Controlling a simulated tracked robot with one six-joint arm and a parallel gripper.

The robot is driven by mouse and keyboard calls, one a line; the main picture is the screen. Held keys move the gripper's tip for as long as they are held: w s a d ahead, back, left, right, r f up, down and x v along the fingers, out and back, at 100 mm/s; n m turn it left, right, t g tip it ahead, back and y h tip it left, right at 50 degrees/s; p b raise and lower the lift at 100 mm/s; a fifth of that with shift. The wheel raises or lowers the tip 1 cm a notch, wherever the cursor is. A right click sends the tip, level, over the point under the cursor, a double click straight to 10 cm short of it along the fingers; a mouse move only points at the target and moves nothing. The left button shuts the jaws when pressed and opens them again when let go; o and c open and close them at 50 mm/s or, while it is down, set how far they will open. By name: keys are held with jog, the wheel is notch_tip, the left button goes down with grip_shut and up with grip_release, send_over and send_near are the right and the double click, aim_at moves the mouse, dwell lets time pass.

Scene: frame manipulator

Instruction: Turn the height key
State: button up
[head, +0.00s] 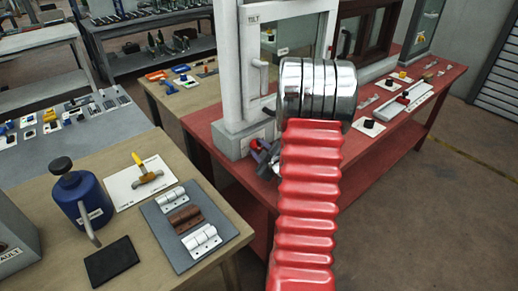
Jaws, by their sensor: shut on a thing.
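The white window frame (236,85) with a "TILT" label stands on a red bench. My gripper (264,157) is low at the frame's base, just left of my arm. My red ribbed arm and its chrome rings cover much of the gripper. The jaws are shut on a small part at the base, which I take to be the height key. The key itself is mostly hidden, and its angle cannot be told.
A pale handle (263,77) is on the frame. The red bench (213,158) holds a dark-framed window (370,40) and small parts at right. Floor is clear at right.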

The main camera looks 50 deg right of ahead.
jog(key=shift+m, duration=0.3)
jog(key=shift+d+r+m+y, duration=0.1)
jog(key=shift+d+m+y, duration=0.1)
jog(key=shift+m+y, duration=0.9)
jog(key=m+y, duration=0.2)
jog(key=m, duration=0.1)
jog(key=shift+d, duration=0.25)
jog(key=m+y, duration=0.2)
jog(key=m, duration=0.1)
jog(key=shift+s+d, duration=0.1)
jog(key=shift+d, duration=0.2)
jog(key=shift+d+f+m+t+y, duration=0.1)
jog(key=shift+m+t+y, duration=0.1)
jog(key=shift+m+y, duration=0.45)
jog(key=shift+d+f+m+t+y, duration=0.1)
jog(key=shift+m+t+y, duration=0.2)
jog(key=shift+m, duration=0.65)
jog(key=o, duration=1.1)
jog(key=shift+r, duration=0.1)
